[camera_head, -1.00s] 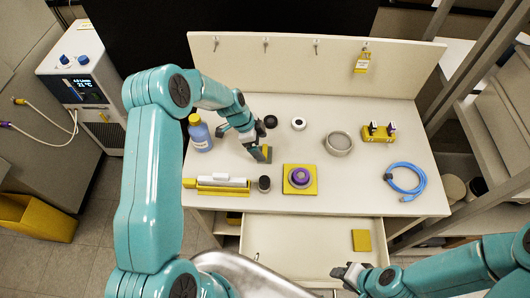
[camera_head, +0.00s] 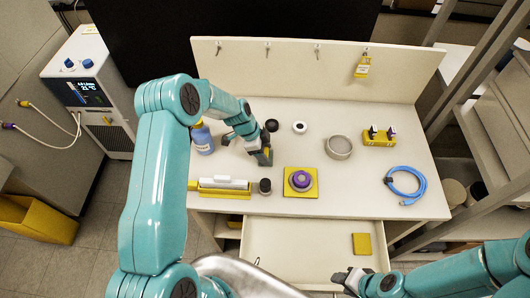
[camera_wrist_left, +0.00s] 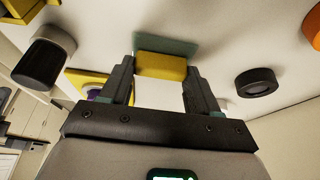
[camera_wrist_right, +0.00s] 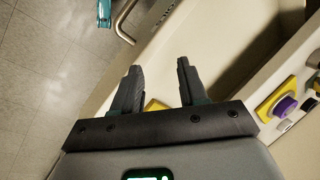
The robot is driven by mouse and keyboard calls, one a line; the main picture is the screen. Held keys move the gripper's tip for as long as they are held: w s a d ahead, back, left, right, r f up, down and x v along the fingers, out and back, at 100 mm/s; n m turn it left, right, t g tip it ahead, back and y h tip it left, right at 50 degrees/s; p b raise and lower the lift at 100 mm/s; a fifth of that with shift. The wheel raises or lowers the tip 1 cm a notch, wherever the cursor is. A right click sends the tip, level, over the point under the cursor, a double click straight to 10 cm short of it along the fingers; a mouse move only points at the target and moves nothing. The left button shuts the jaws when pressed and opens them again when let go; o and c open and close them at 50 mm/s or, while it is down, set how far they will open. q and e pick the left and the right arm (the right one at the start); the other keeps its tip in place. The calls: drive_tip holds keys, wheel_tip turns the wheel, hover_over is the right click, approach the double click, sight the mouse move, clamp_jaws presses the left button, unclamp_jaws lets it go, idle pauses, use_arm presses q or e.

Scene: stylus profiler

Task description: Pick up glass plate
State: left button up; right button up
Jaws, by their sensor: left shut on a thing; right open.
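The glass plate (camera_wrist_left: 165,45) shows in the left wrist view as a greenish, see-through sheet with a yellow block (camera_wrist_left: 161,66) on its near edge. My left gripper (camera_wrist_left: 160,75) is shut on the yellow block, one finger at each side. In the head view my left gripper (camera_head: 262,156) is low over the middle left of the table; its fingers largely hide the plate. Whether the plate touches the table is unclear. My right gripper (camera_wrist_right: 158,72) is open and empty, near the open drawer's front; it also shows in the head view (camera_head: 345,275).
A blue bottle (camera_head: 202,139) stands left of the left gripper, a black puck (camera_head: 271,125) behind it. A white-and-yellow device (camera_head: 224,187), dark cylinder (camera_head: 265,186) and yellow pad (camera_head: 313,190) with a purple piece lie in front. The open drawer (camera_head: 300,245) holds a yellow square (camera_head: 361,244).

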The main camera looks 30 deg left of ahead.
use_arm(q)
wheel_tip(320, 180, up, 5)
drive_tip(key=shift+a+f+p, duration=0.15)
drive_tip(key=shift+p, duration=0.5)
use_arm(e)
drive_tip(key=shift+a+r, duration=0.1)
drive_tip(key=shift+r, duration=0.65)
use_arm(q)
wheel_tip(320, 180, up, 15)
use_arm(e)
drive_tip(key=shift+s+r, duration=0.1)
use_arm(q)
drive_tip(key=o, duration=0.5)
drive_tip(key=c, duration=0.9)
drive_tip(key=shift+s, duration=0.1)
drive_tip(key=shift+c, duration=0.2)
